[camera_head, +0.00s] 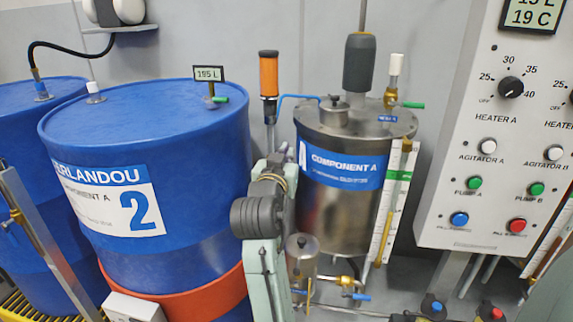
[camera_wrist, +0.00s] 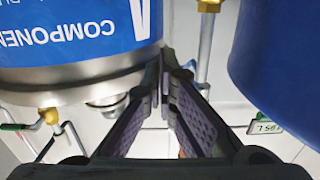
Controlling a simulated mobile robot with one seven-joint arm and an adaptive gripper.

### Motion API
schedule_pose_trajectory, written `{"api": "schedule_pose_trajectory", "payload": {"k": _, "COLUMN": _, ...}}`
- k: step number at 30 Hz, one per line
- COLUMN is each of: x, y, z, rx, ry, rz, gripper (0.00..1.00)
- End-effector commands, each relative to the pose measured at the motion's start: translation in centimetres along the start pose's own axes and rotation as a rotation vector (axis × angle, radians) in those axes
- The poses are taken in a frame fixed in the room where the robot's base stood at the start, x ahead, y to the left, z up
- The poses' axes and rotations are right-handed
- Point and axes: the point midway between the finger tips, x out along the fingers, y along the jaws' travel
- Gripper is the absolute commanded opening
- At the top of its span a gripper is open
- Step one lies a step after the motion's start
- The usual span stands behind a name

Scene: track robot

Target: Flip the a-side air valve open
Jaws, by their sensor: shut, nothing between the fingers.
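My gripper (camera_head: 287,152) is shut and empty in front of the steel tank marked COMPONENT A (camera_head: 335,205). In the wrist view its fingers (camera_wrist: 165,65) meet between the inverted tank (camera_wrist: 70,80) and a blue drum (camera_wrist: 275,60). A brass valve with a green handle (camera_head: 412,105) sits on the tank's top right; the green handle also shows in the wrist view (camera_wrist: 12,127). Another green handle (camera_head: 221,99) is on the drum top, and a blue handle (camera_head: 361,297) is low by the tank. No label shows which is the a-side air valve. The gripper touches no handle.
The blue drum marked 2 (camera_head: 185,135) stands left of my arm, with a 195 L display (camera_head: 209,74). An orange-handled pump (camera_head: 268,75) rises behind my gripper. The control panel (camera_head: 455,120) is at right. Grey wall shows above the tank.

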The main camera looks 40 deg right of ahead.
Motion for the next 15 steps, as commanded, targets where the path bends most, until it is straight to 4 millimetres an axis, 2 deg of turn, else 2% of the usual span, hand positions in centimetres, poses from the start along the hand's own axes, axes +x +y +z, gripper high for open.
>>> {"api": "schedule_pose_trajectory", "payload": {"k": 3, "x": 0.4, "y": 0.1, "z": 2.1, "rx": 0.001, "ry": -0.006, "rz": 0.001, "gripper": 0.00}}
{"api": "schedule_pose_trajectory", "payload": {"k": 6, "x": 0.7, "y": 0.0, "z": 3.1, "rx": -0.001, "ry": -0.003, "rz": 0.001, "gripper": 0.00}}
{"api": "schedule_pose_trajectory", "payload": {"k": 15, "x": 0.9, "y": 0.0, "z": 3.9, "rx": 0.000, "ry": 0.000, "rz": 0.000, "gripper": 0.00}}
